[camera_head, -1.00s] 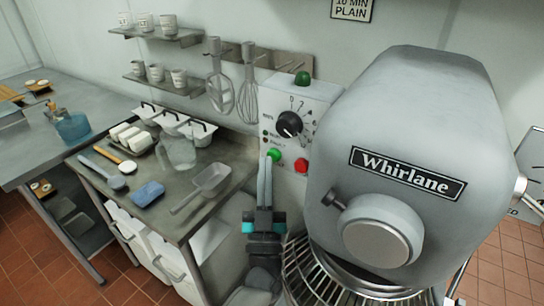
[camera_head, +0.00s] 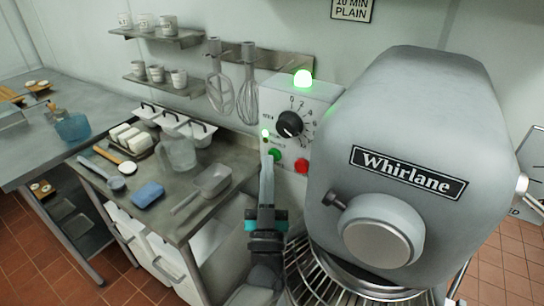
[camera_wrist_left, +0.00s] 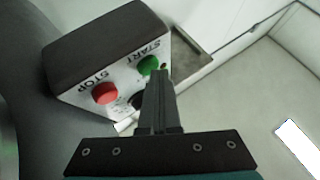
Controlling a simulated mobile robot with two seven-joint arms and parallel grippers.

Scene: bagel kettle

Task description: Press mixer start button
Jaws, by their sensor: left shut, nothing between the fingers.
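The mixer (camera_head: 400,150) is a large grey machine labelled "Whirlane". Its control box (camera_head: 285,100) has a black dial, a lit green lamp (camera_head: 303,78) on top and a small lit light at the left. The green start button (camera_head: 275,154) is low on the box, and the red stop button (camera_head: 301,165) is to its right. My left gripper (camera_head: 267,162) is shut and empty, its tips at or just in front of the green button; contact is unclear. The left wrist view shows the tips (camera_wrist_left: 160,75) beside the START button (camera_wrist_left: 148,65), with the STOP button (camera_wrist_left: 105,92) at left.
A steel table (camera_head: 225,195) stands left of the mixer with a scoop (camera_head: 214,180), a clear jug (camera_head: 178,153), a blue sponge (camera_head: 147,194) and white containers. Whisks (camera_head: 248,90) hang on the wall behind. A wire guard (camera_head: 320,285) is below the mixer head.

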